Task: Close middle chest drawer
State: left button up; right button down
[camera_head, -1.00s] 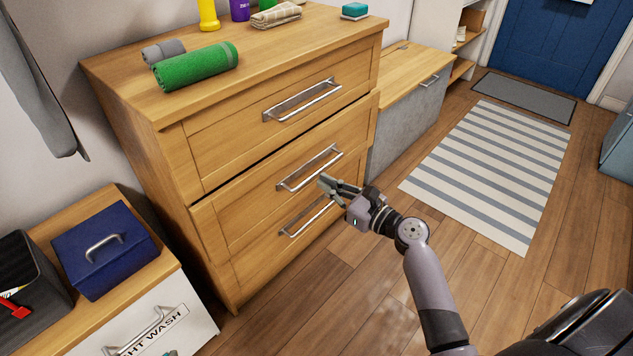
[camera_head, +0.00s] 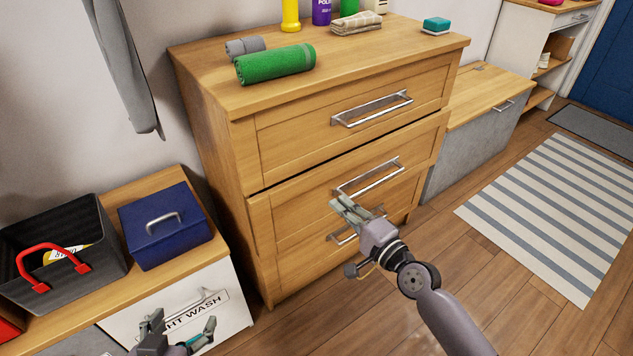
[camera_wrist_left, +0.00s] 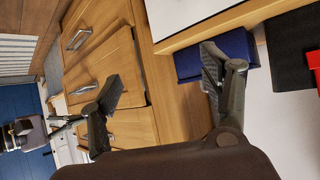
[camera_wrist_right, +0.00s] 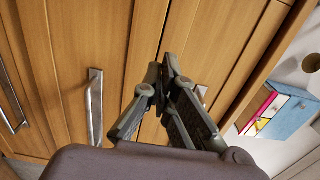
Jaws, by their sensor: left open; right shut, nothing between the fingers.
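The wooden chest (camera_head: 215,125) has three drawers with metal bar handles. The middle drawer (camera_head: 285,207) stands slightly out from the top drawer, with a dark gap above it. Its handle (camera_head: 367,178) is in clear view; it also shows in the right wrist view (camera_wrist_right: 95,108). My right gripper (camera_head: 340,205) is shut and empty in front of the middle drawer, below and left of that handle. Its fingertips partly hide the bottom handle; whether they touch the front I cannot tell. My left gripper (camera_head: 180,332) is open and empty, low in front of the white cabinet.
The low white cabinet (camera_head: 240,300) at left carries a blue box (camera_head: 165,225) and a dark caddy with a red handle (camera_head: 50,255). A rolled green towel (camera_head: 275,65) lies on the chest. A grey bench (camera_head: 470,145) and striped rug (camera_head: 560,205) are at right; the floor there is clear.

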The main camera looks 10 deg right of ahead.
send_near(311, 175)
jog(key=a+x, duration=0.1)
jog(key=x, duration=0.2)
jog(key=b+x, duration=0.1)
jog(key=x, duration=0.2)
jog(key=shift+w+d, duration=0.1)
jog(key=shift+d, duration=0.05)
pick_arm(q)
jog(key=w+d+r+t, duration=0.1)
jog(key=w+r+t, duration=0.2)
jog(key=r, duration=0.2)
jog(key=shift+w+d+h, duration=0.15)
jog(key=shift+d+h, duration=0.1)
jog(key=shift+h, duration=0.15)
pick_arm(e)
jog(key=shift+w, duration=0.3)
jog(key=b+x, duration=0.1)
jog(key=x, duration=0.1)
jog(key=shift+w, duration=0.25)
pick_arm(q)
jog(key=r, duration=0.1)
jog(key=t, duration=0.1)
jog(key=r, duration=0.1)
jog(key=shift+w+d+r+t+h, duration=0.25)
jog(key=shift+d+r+t+h, duration=0.05)
jog(key=shift+d+t, duration=0.1)
pick_arm(e)
jog(key=shift+r, duration=0.25)
